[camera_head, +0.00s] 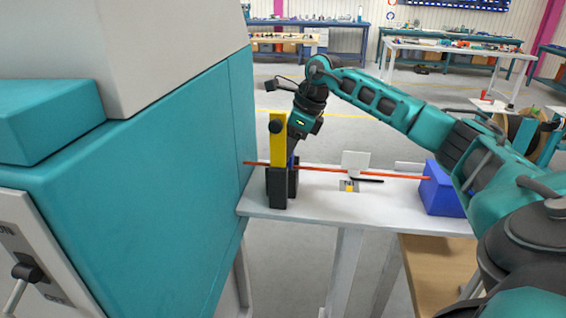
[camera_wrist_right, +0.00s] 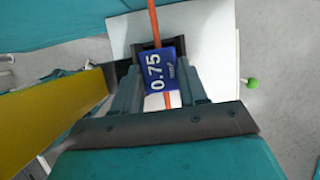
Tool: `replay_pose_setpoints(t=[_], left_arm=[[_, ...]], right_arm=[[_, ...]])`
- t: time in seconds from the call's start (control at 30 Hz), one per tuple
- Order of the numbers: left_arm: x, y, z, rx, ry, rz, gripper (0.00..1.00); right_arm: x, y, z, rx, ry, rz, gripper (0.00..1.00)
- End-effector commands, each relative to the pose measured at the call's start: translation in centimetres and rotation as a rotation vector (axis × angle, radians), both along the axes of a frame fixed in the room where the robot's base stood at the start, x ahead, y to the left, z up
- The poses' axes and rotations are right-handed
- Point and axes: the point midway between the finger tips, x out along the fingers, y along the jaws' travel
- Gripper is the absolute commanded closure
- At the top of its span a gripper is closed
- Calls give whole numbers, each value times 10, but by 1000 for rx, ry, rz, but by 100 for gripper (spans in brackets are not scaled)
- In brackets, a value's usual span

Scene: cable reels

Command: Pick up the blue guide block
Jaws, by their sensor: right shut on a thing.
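The blue guide block (camera_wrist_right: 161,72), marked 0.75, sits between the two fingers of my right gripper (camera_wrist_right: 163,84) in the right wrist view. The gripper is shut on it from above. In the head view my right gripper (camera_head: 294,146) is behind the yellow upright lever, and the block is mostly hidden there. Black holder parts (camera_head: 278,190) stand close by; I cannot tell whether the block still touches them. A red-orange cable (camera_head: 325,170) runs across the table and passes at the block. My left gripper is not in view.
A yellow lever (camera_head: 278,145) stands right beside the gripper. A teal machine (camera_head: 150,180) fills the left. The white table (camera_head: 330,205) carries a white plate (camera_head: 355,161) and a larger blue box (camera_head: 440,191) at its right. A green knob (camera_wrist_right: 252,83) shows in the wrist view.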

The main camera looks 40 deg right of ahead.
Motion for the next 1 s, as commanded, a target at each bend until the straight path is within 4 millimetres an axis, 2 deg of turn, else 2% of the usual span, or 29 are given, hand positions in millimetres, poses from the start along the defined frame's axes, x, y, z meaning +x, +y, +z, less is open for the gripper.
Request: replay_pose_setpoints(t=[0.03, 0.3, 0.67, 0.87, 1.0], left_arm=[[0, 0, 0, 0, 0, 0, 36], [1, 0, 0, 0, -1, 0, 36], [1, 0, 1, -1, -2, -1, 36], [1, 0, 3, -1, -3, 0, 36], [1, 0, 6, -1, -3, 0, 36]], right_arm=[[0, 0, 0, 0, 0, 0, 66], [0, 0, 1, 0, -1, 0, 91], [1, 0, 7, 1, -2, 0, 91], [1, 0, 33, 0, -6, 1, 91], [1, 0, 64, 1, -8, 0, 91]])
